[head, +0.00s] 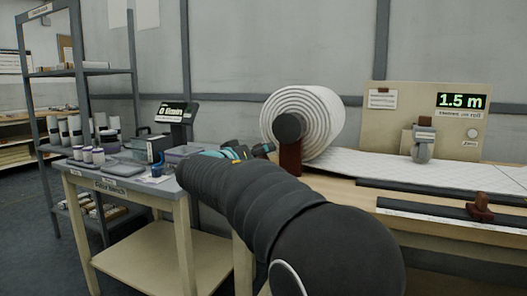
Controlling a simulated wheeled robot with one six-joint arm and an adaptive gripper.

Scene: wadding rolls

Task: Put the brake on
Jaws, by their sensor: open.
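A large white wadding roll (318,117) sits on a dark hub (289,127) above a reddish-brown support (290,158) at the back of the table. I cannot clearly make out a brake lever or its position. My arm reaches from the bottom right towards the left and hides part of the table front. My gripper (262,149) is open, small in view, just left of the hub and support. I see nothing between its fingers. I cannot tell whether it touches the support.
A white wadding sheet (395,168) runs right from the roll along the wooden table. A board (388,98) behind it has a display (461,101) reading 1.5 m. A side bench (112,182) with jars and boxes stands left, before a grey shelf rack (82,73).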

